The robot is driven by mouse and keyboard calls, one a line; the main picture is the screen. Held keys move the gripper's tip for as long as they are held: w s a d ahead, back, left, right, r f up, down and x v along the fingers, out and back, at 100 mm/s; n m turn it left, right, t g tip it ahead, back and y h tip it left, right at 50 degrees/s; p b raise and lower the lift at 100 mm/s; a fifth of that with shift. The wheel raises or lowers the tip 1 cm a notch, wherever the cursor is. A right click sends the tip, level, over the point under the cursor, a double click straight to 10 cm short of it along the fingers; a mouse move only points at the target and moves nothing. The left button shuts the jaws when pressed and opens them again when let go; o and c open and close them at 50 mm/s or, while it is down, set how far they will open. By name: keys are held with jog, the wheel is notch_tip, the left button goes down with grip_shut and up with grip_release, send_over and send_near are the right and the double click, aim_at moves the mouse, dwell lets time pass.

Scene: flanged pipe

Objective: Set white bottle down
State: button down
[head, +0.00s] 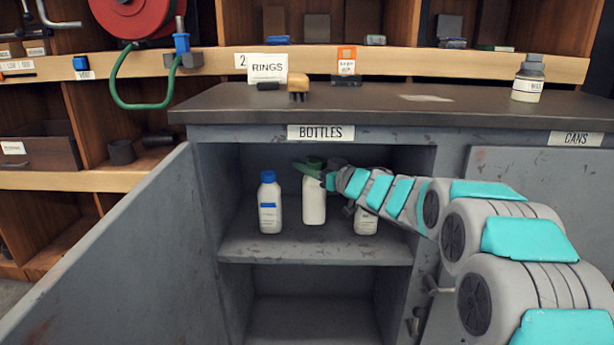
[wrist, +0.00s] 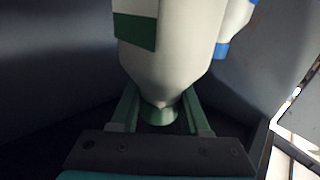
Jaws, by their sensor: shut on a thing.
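The white bottle with a green cap (head: 314,200) is upright inside the cabinet's upper compartment, under the BOTTLES label. My gripper (head: 313,166) is shut around its cap and neck, reaching in from the right. In the wrist view, the green fingers of my gripper (wrist: 160,112) sit either side of the green cap, and the white bottle (wrist: 170,55) shows a green label band. I cannot tell whether its base touches the shelf (head: 300,250) or is slightly above it.
A white bottle with a blue cap (head: 270,205) stands to the left, also visible in the wrist view (wrist: 223,48). Another white bottle (head: 366,221) stands to the right, its top hidden by my arm. The open cabinet door (head: 120,260) is at left. The lower compartment looks empty.

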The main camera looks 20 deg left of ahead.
jog(key=shift+w+a, duration=0.3)
jog(key=shift+w, duration=0.15)
jog(key=shift+f+b, duration=0.4)
jog(key=shift+f, duration=1.4)
jog(key=shift+c, duration=2)
grip_release()
jog(key=shift+f, duration=0.1)
jog(key=shift+d+r, duration=0.1)
jog(key=shift+r, duration=0.1)
jog(key=v, duration=1.2)
